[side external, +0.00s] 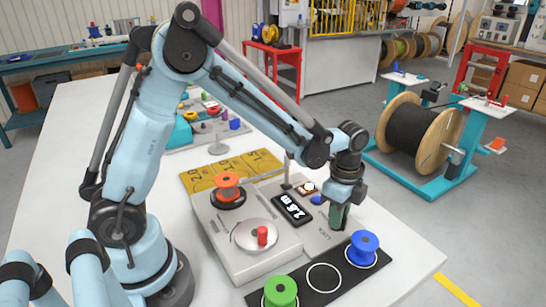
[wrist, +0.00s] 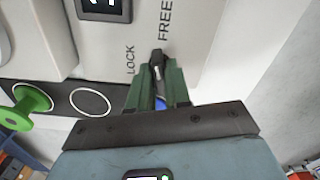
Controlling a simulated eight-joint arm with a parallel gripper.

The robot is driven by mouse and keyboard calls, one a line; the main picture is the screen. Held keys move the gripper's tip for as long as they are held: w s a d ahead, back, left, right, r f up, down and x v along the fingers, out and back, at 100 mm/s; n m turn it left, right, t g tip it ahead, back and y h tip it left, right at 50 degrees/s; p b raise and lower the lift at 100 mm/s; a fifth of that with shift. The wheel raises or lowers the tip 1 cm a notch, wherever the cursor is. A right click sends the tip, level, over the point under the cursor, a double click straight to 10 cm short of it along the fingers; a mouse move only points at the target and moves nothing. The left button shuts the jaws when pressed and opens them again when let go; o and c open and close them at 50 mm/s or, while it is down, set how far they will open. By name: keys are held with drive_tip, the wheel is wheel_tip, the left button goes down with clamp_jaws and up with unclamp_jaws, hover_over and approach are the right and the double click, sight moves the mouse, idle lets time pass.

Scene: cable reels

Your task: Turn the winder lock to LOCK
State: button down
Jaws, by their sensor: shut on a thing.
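The winder lock is a black lever (wrist: 157,68) on the light grey winder panel. In the wrist view it stands between the printed words LOCK (wrist: 130,60) and FREE (wrist: 165,18), at the lower end of FREE. My gripper (wrist: 158,85) is shut on the lever, with a green finger on either side of it. In the side view my gripper (side external: 339,222) points down at the front right part of the winder (side external: 228,250), near the word LOCK, and its fingers hide the lever.
A blue spool (side external: 363,249) stands close to my gripper on a black strip (side external: 315,296), which also holds a green spool (side external: 281,292) and an empty white ring. An orange spool (side external: 228,188), a red-knobbed disc (side external: 258,238) and a lit display (side external: 292,209) are on the winder.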

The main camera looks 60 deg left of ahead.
drive_tip(key=n, duration=0.7)
drive_tip(key=shift+n, duration=0.8)
drive_tip(key=shift+n, duration=1.1)
drive_tip(key=n, duration=0.4)
drive_tip(key=c, duration=1.1)
unclamp_jaws()
drive_tip(key=shift+r, duration=3.5)
